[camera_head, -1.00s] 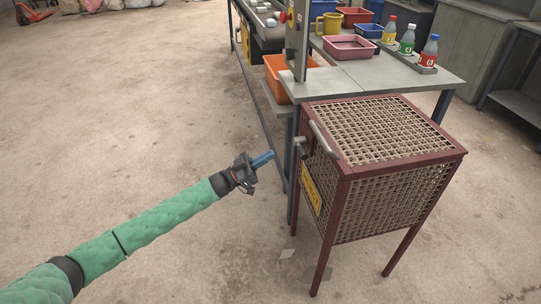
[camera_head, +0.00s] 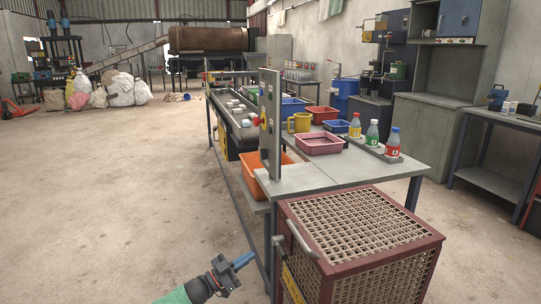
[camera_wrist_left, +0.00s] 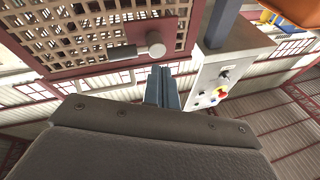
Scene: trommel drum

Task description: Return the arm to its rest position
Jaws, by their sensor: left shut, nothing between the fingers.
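My left gripper (camera_head: 242,261) shows low in the head view, with its blue fingers together and nothing between them. It is over the floor, to the left of the red-framed mesh cage (camera_head: 358,232) and apart from it. In the left wrist view the shut fingers (camera_wrist_left: 163,88) point up the picture. The cage's mesh (camera_wrist_left: 60,40) and its grey handle (camera_wrist_left: 150,46) show beyond them. Most of my left arm is below the head view's edge; only a bit of its green sleeve shows. My right gripper is in neither view.
The floor (camera_head: 110,190) to the left is open. A rusty drum (camera_head: 208,39) stands far back.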

